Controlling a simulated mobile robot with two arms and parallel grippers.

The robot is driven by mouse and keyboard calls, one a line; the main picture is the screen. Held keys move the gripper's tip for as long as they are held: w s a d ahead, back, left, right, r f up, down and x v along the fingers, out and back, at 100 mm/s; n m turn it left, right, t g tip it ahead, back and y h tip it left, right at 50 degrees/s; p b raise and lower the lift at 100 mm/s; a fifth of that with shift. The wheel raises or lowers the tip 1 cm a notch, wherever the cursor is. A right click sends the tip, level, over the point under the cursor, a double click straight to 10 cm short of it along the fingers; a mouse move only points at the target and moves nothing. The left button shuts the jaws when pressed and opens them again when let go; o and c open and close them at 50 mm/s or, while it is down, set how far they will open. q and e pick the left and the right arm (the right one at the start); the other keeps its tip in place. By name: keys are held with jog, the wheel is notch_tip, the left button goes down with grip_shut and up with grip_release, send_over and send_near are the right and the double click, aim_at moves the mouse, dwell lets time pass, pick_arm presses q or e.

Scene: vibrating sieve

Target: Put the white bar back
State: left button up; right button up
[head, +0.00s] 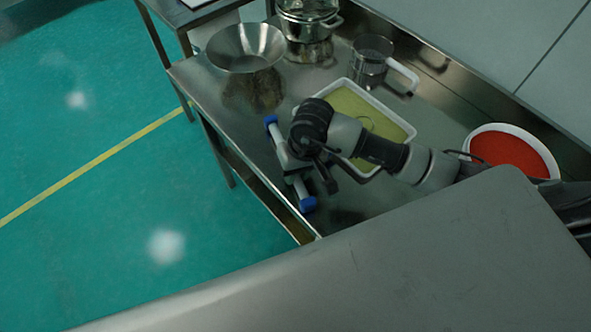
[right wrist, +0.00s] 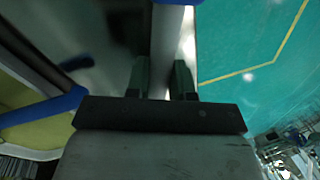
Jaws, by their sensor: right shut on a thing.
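The white bar (head: 282,152) has blue ends and shows in the head view by the front edge of the metal table. My right gripper (head: 300,163) is at the middle of the bar; my wrist hides part of that spot. In the right wrist view the two dark fingers (right wrist: 161,80) stand on either side of the pale bar (right wrist: 172,40), shut on it. A blue piece shows at the top of that view. Whether the bar touches the table cannot be told. My left gripper is not in view.
A white tray (head: 408,127) with yellow-green contents lies just behind my right wrist. A red-filled white bowl (head: 472,135) is at right. A metal funnel bowl (head: 246,45), a pot (head: 306,28) and a handled metal cup (head: 370,62) stand at the back. The table's front-left is clear.

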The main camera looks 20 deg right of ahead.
jog(key=shift+f, duration=0.15)
jog(key=o, duration=1.4)
jog(key=shift+r+p, duration=1.4)
jog(key=shift+r, duration=2.15)
jog(key=shift+s+f, duration=0.1)
